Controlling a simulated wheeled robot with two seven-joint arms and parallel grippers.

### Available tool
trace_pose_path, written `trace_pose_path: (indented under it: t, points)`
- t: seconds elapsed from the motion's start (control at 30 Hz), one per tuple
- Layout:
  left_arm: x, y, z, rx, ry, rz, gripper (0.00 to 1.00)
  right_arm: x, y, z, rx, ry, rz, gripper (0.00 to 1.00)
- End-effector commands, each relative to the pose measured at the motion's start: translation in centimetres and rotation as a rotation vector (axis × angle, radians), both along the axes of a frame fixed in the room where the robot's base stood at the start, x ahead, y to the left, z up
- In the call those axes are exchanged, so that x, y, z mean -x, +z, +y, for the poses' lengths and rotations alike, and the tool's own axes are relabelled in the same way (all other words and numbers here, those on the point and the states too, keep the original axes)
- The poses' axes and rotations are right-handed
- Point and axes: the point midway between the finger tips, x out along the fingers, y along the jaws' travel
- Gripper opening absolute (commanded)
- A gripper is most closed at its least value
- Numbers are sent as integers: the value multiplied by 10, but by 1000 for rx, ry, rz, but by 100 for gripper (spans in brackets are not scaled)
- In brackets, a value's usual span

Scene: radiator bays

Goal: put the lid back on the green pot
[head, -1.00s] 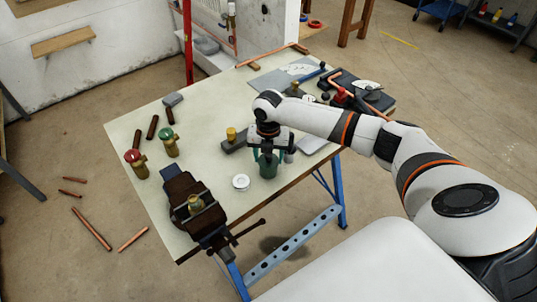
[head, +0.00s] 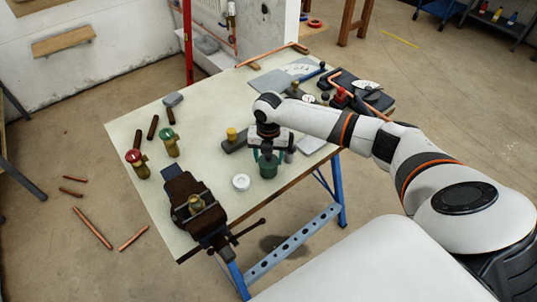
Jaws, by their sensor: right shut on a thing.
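The green pot (head: 268,169) stands upright near the front right edge of the workbench. My right gripper (head: 267,154) points down directly over the pot. It is shut on a small dark piece (head: 266,147), which looks like the lid, between its fingers. The piece is in line with the pot's mouth. The fingers hide the pot's rim, so I cannot tell whether the piece touches it. My left gripper is not in view.
A white round roll (head: 241,182) lies left of the pot. A dark vise (head: 192,205) is at the front left, with brass valves (head: 169,143) behind it. A grey block with a brass piece (head: 233,137) stands behind the pot.

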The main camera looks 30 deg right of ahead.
Motion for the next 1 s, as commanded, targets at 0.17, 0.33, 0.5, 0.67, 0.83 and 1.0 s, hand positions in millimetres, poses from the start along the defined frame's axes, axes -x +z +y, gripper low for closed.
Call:
trace_pose_path:
  t: [0.17, 0.33, 0.5, 0.67, 0.83, 1.0]
  points:
    - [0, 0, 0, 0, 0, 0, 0, 0, 0, 0, 0, 0, 0, 36]
    - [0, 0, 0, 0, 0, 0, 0, 0, 0, 0, 0, 0, 0, 36]
    - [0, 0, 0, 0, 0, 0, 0, 0, 0, 0, -1, 0, 1, 79]
    - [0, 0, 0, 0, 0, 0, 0, 0, 0, 0, -1, 0, 1, 84]
    - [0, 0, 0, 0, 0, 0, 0, 0, 0, 0, -1, 0, 1, 100]
    - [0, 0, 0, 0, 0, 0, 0, 0, 0, 0, -1, 0, 1, 100]
